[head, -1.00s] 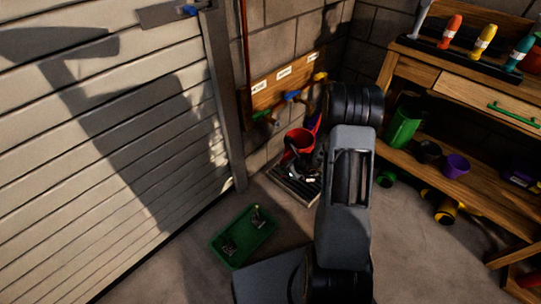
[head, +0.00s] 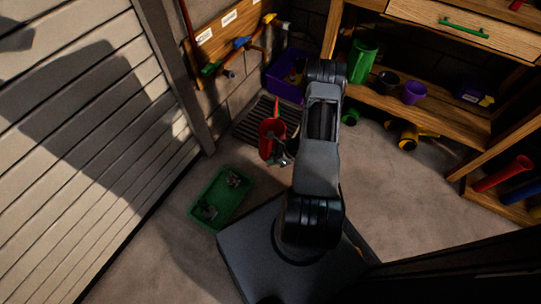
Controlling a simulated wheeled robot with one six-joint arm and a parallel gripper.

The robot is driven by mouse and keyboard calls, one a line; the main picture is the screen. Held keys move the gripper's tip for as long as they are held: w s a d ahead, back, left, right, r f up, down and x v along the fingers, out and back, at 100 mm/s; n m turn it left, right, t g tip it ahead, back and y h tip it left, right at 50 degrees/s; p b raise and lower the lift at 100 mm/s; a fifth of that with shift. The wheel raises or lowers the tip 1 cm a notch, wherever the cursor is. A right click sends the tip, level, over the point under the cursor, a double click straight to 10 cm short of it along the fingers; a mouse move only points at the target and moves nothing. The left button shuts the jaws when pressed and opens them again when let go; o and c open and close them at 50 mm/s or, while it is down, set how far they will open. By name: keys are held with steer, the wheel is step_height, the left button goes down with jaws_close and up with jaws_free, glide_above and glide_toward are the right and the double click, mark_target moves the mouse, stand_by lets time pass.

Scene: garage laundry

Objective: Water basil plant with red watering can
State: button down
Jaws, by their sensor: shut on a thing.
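The red watering can (head: 267,143) is in the middle of the head view, with its thin spout pointing up. My gripper (head: 284,152) is shut on the can at its right side, partly hidden by my arm. The can shows in front of the dark slatted grate; I cannot tell how high above the floor it is. I cannot make out a basil plant in this view.
A green tray (head: 218,199) with small unclear items lies on the floor. The slatted grate (head: 250,121) lies below labelled wall taps (head: 240,43). A purple crate (head: 287,77) stands beside the wooden shelf (head: 437,118). Floor (head: 400,195) at right is clear.

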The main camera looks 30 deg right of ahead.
step_height(320, 180, up, 11)
steer(key=w+m+g+y+p, duration=0.1)
steer(key=m+g+y+p, duration=0.1)
steer(key=p, duration=0.6)
steer(key=shift+d+f+g+y, duration=0.2)
steer(key=shift+d+g+y, duration=0.2)
steer(key=shift+g+y, duration=0.2)
steer(key=shift+m, duration=0.3)
stand_by(0.7)
steer(key=shift+w+r, duration=0.1)
steer(key=shift+r, duration=0.1)
steer(key=shift+w+d+r+g+y+p, duration=0.15)
steer(key=shift+w+d+r+y+p, duration=0.05)
steer(key=shift+r, duration=0.4)
steer(key=shift+w+d+r+g+y+p, duration=0.15)
steer(key=shift+r+y, duration=0.05)
steer(key=shift+r, duration=0.35)
steer(key=shift+w+r, duration=0.1)
steer(key=shift+r, duration=0.05)
stand_by(0.7)
steer(key=shift+w+d+r+m+g+y, duration=0.15)
steer(key=shift+w+d+r+m, duration=0.05)
steer(key=shift+r, duration=0.35)
steer(key=shift+w+d+r+m+g+y, duration=0.15)
steer(key=shift+w+d+r+m, duration=0.05)
steer(key=shift+r, duration=0.35)
stand_by(0.7)
